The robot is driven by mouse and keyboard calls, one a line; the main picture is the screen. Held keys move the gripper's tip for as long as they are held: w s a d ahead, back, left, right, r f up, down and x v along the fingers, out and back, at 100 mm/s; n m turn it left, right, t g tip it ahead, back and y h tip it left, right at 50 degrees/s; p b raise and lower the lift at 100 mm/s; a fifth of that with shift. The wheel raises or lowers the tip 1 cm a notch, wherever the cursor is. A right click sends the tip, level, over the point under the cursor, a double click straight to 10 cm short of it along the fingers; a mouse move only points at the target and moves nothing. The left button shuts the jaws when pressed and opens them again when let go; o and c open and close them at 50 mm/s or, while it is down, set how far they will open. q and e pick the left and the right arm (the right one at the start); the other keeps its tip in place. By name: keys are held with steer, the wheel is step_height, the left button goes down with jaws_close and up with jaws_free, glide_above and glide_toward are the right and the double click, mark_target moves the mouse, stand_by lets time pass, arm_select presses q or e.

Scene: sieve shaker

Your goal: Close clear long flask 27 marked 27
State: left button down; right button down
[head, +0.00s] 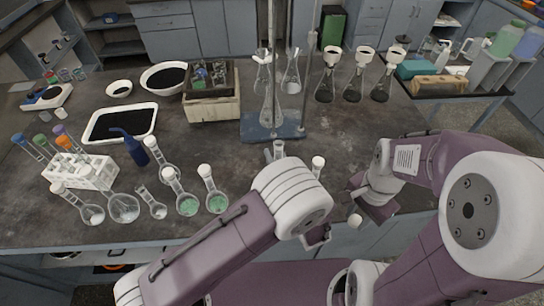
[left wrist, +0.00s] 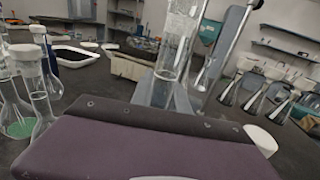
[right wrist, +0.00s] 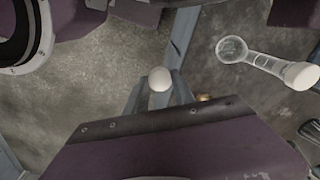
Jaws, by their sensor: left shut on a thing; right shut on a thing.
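A clear open glass neck (head: 279,150) shows just past my left wrist in the head view. In the left wrist view this clear flask (left wrist: 183,40) stands between the fingers of my left gripper (left wrist: 168,92), which is shut on it. Its body is hidden, and I cannot read a number on it. My right gripper (right wrist: 158,92) is shut on a small round white cap (right wrist: 159,79). The cap also shows in the head view (head: 355,220), in front of the table's front edge, apart from the flask and to its right.
A white-capped flask (head: 318,163) stands close right of the open neck. Several capped flasks, including green-filled ones (head: 188,205), stand left of my left arm. A blue-based stand (head: 257,128) is behind. A white tube rack (head: 93,172) is at left. The table's right middle is clear.

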arm_select(q)
steer(key=shift+w+d+r, duration=0.1)
steer(key=shift+d+r, duration=0.3)
steer(key=shift+d, duration=0.3)
arm_select(e)
steer(key=shift+d+r, duration=0.3)
steer(key=shift+d, duration=0.25)
arm_select(q)
steer(key=shift+a, duration=0.1)
arm_select(e)
steer(key=shift+a, duration=0.1)
arm_select(q)
steer(key=shift+a, duration=0.1)
steer(key=shift+f, duration=0.1)
arm_select(e)
steer(key=shift+s, duration=0.1)
stand_by(0.7)
